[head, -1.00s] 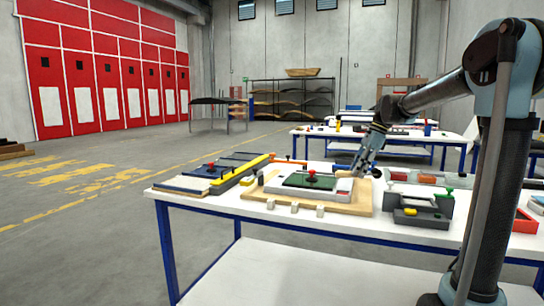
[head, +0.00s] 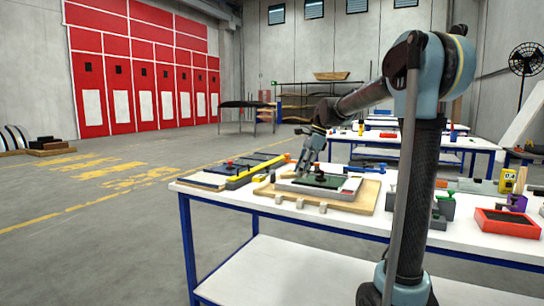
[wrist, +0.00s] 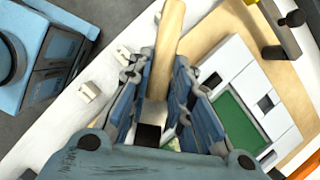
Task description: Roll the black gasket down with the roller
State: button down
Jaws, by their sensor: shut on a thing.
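My gripper (head: 308,160) is over the left part of a fixture with a white frame (head: 347,193) and a green middle (head: 325,182). In the wrist view the gripper (wrist: 165,118) is shut on a pale wooden handle (wrist: 170,35), apparently the roller's. The handle sticks out beyond the fingers; the rolling end is hidden or too dark to tell. The white frame (wrist: 228,62) and green area (wrist: 235,122) lie to the right of the fingers. I cannot make out the black gasket clearly, nor whether the roller touches the fixture.
The fixture lies on a wooden board (head: 345,207) on a white table, with small white blocks along its front. A yellow-edged tool (head: 245,177) lies to the left. A red tray (head: 508,222) stands to the right. A dark knob (wrist: 294,18) rises beside the board.

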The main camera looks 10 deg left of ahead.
jog(key=shift+s+a, duration=0.15)
jog(key=shift+a, duration=0.25)
jog(key=shift+a, duration=0.1)
jog(key=w+a+r+m+t+y, duration=0.5)
jog(key=w+a+m, duration=0.2)
jog(key=w, duration=0.4)
send_over(284, 182)
jog(key=shift+w+f, duration=0.15)
jog(key=shift+f, duration=1.3)
jog(key=shift+w+f, duration=0.1)
jog(key=shift+f, duration=1.35)
jog(key=shift+f+g, duration=0.3)
jog(key=shift+f, duration=0.25)
jog(key=shift+s+d+r, duration=0.1)
jog(key=shift+s+d, duration=0.15)
jog(key=shift+d, duration=0.4)
jog(key=shift+s+d+f, duration=0.1)
jog(key=shift+s+d, duration=0.1)
jog(key=shift+d, duration=0.5)
jog(key=shift+s+d+r, duration=0.1)
jog(key=shift+s+d, duration=0.15)
jog(key=shift+d, duration=0.4)
dwell(0.9)
